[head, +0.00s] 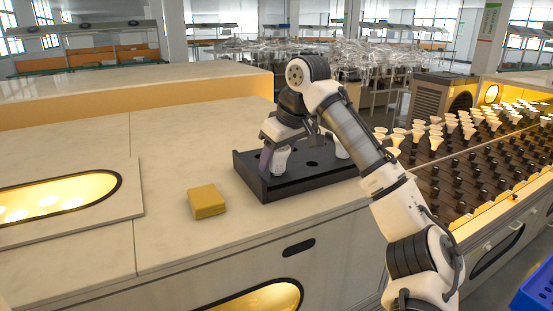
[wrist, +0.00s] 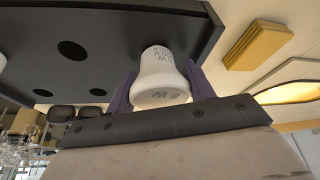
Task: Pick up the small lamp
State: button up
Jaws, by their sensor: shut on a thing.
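The small lamp (wrist: 161,80) is white with dark lettering on its side and "8 W" style marking on its wide end. In the wrist view it sits between the two purple fingers of my gripper (wrist: 160,90), which is shut on it. In the head view the lamp (head: 280,161) shows below my gripper (head: 274,158), over the front left part of a black tray (head: 310,183) with round holes. I cannot tell whether the lamp's lower end is still in a hole. Another white lamp (head: 341,150) stands at the tray's right side, partly behind my arm.
A yellow block (head: 207,201) lies on the counter left of the tray and also shows in the wrist view (wrist: 258,40). A rack (head: 470,150) with rows of white lamps and dark sockets stands at the right. A blue crate (head: 535,290) is at the lower right.

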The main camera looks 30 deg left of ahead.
notch_tip(320, 180, up, 19)
dwell(0.6)
